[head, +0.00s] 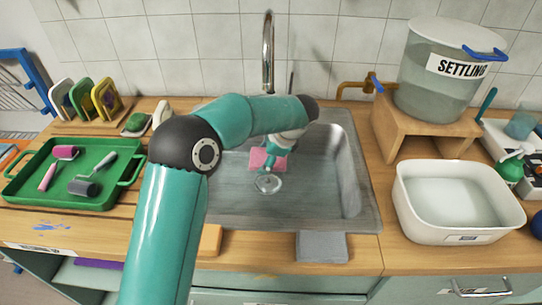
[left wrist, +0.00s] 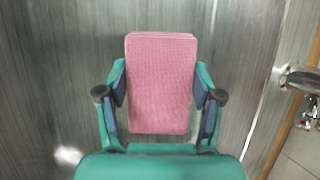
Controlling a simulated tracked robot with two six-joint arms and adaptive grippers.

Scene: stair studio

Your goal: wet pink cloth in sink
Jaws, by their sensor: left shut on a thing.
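The pink cloth (left wrist: 160,85) is a flat, folded rectangle held between the two fingers of my left gripper (left wrist: 160,97). In the head view the pink cloth (head: 262,159) shows partly, low inside the metal sink (head: 230,188), with my left gripper (head: 272,152) just above it. My left arm reaches over the sink from the front and hides part of its left side. The drain (head: 268,183) lies just in front of the cloth. I cannot tell whether the cloth touches the sink floor or is wet. My right gripper is not in view.
The tall faucet (head: 268,50) stands behind the sink. A green tray (head: 110,190) with paint rollers lies at the left. A white basin (head: 455,225) and a settling bucket (head: 440,85) on a wooden stand (head: 420,125) are at the right.

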